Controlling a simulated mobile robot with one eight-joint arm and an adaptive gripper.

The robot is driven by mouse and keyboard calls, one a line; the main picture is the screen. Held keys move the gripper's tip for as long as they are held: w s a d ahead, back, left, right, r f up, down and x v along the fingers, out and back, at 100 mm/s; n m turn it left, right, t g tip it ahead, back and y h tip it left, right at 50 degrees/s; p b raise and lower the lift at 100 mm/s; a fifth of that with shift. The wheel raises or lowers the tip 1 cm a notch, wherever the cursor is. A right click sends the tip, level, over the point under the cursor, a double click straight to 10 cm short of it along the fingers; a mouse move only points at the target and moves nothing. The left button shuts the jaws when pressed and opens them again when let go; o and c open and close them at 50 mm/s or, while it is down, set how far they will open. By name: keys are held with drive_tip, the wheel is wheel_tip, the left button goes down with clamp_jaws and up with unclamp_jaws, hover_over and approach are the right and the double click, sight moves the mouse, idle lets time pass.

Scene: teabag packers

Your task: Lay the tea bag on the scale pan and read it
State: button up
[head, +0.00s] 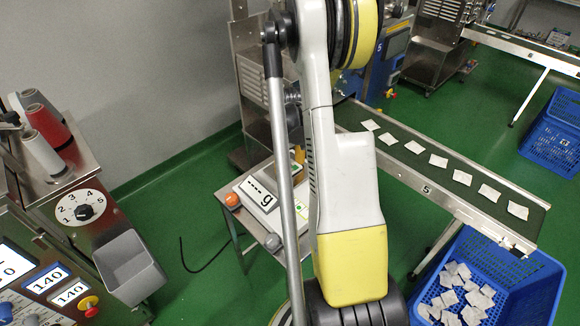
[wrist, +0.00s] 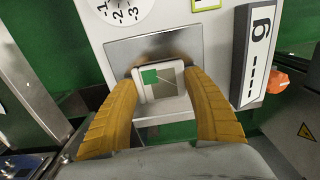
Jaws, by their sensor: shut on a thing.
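A white tea bag (wrist: 172,82) with a green square tag is between the yellow fingers of my gripper (wrist: 161,72) in the wrist view. The fingers are shut on it. It is over the near part of the bare metal scale pan (wrist: 150,47); I cannot tell whether it touches the pan. The scale's display (wrist: 254,58) shows dashes and "g", with no number. In the head view the scale display (head: 259,193) also shows dashes and "g". There my arm hides most of the pan, and the tea bag cannot be made out.
A conveyor (head: 404,170) carries a row of tea bags on the right. A blue crate (head: 527,285) below its end holds loose ones. An orange knob (head: 232,199) is beside the scale. A machine with a dial (head: 80,207) and a grey bin (head: 130,266) stands left.

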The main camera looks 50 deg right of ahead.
sight(290, 168)
drive_tip(key=o, duration=0.6)
drive_tip(key=shift+f, duration=0.1)
drive_tip(key=shift+o, duration=0.2)
wheel_tip(290, 168, up, 12)
drive_tip(key=p, duration=0.5)
drive_tip(key=shift+r+p, duration=0.25)
drive_tip(key=shift+p, duration=0.05)
drive_tip(key=w+a+r+t+h, duration=0.1)
drive_tip(key=a+r+t, duration=0.1)
drive_tip(key=a+r, duration=0.55)
drive_tip(key=w+a+r+t, duration=0.1)
drive_tip(key=a+r, duration=0.4)
drive_tip(key=a, duration=0.5)
drive_tip(key=s+a+r+t, duration=0.2)
drive_tip(key=s+a, duration=0.2)
drive_tip(key=a, duration=0.4)
drive_tip(key=s+a+r+n+t+y, duration=0.1)
drive_tip(key=s+a, duration=0.3)
drive_tip(key=a, duration=0.5)
drive_tip(key=shift+s+a+r+n+t, duration=0.3)
drive_tip(key=shift+r+t, duration=0.3)
drive_tip(key=shift+r, duration=0.15)
